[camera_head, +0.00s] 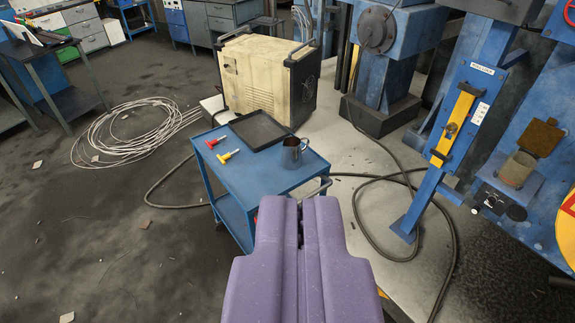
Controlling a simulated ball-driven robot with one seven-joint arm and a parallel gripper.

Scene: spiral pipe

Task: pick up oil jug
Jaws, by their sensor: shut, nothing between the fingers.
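The oil jug (293,153) is a small metal can with a handle. It stands upright on the right part of a blue cart's top (262,183), beside a dark tray. My gripper (306,200) is purple and fills the bottom centre of the view. Its two fingers are together with nothing between them. Its tips show just below the jug in the picture, over the cart's near edge, and appear apart from the jug.
A black tray (260,130), a red-handled tool (216,142) and a yellow-handled tool (227,156) lie on the cart. A cream machine (262,78) stands behind it. Blue machinery (440,160) and a loose hose (366,232) are at right. Coiled cable (125,135) lies left; open floor is lower left.

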